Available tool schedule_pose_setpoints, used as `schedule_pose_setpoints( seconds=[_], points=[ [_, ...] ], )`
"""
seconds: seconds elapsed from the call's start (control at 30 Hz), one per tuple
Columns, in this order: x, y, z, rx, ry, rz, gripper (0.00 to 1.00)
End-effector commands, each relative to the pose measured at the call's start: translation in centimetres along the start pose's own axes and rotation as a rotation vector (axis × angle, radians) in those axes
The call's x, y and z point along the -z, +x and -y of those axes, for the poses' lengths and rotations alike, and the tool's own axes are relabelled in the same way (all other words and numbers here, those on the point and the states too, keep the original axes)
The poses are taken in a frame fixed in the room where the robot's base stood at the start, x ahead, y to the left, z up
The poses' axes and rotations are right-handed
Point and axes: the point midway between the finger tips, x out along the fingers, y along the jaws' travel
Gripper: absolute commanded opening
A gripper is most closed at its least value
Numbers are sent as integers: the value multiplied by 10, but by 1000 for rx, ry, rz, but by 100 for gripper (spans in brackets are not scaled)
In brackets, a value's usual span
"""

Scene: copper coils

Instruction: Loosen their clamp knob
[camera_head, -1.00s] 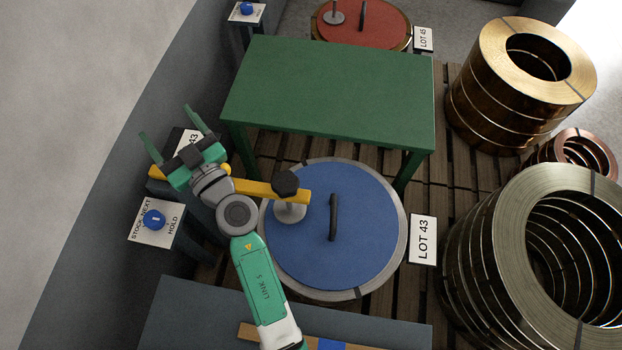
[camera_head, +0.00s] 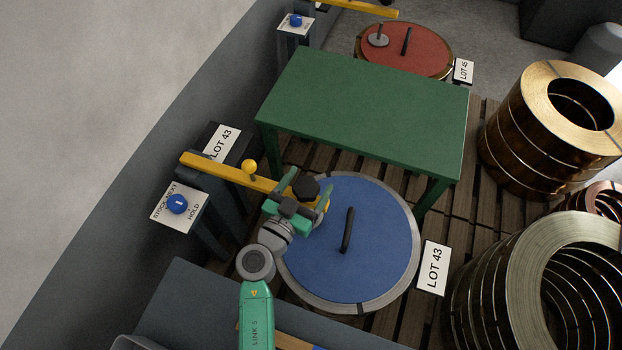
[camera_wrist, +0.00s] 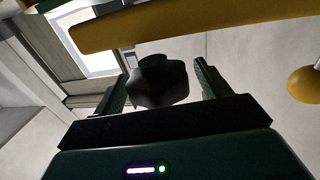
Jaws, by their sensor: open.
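The black clamp knob (camera_head: 306,187) sits near the end of the yellow clamp arm (camera_head: 222,172), above the left part of the blue round lid (camera_head: 365,255) of LOT 43. My gripper (camera_head: 304,190) is open, with its green fingers near the knob. In the wrist view the dark knob (camera_wrist: 158,82) shows between the two open fingers (camera_wrist: 160,88), and the yellow arm (camera_wrist: 180,25) runs just beyond it. I cannot tell whether the fingers touch the knob. The clamp's foot on the lid is hidden by my gripper in the head view.
A yellow ball (camera_head: 249,167) sits on the clamp arm. A green table (camera_head: 370,110) stands behind the lid. A switch box with a blue knob (camera_head: 177,204) is to the left. Metal coils (camera_head: 550,125) stand at the right. A red lid (camera_head: 405,50) is at the back.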

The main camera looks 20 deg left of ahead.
Motion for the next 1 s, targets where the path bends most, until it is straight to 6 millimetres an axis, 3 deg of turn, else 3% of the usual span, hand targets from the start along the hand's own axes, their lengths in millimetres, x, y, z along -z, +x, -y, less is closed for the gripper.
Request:
schedule_pose_setpoints(
  seconds=[0.13,0.4,0.63,1.0],
  points=[
    [0,14,0,0,0,0,76],
    [0,16,0,1,0,0,76],
    [0,15,0,1,1,0,31],
    [-4,16,0,68,2,6,31]
  ],
)
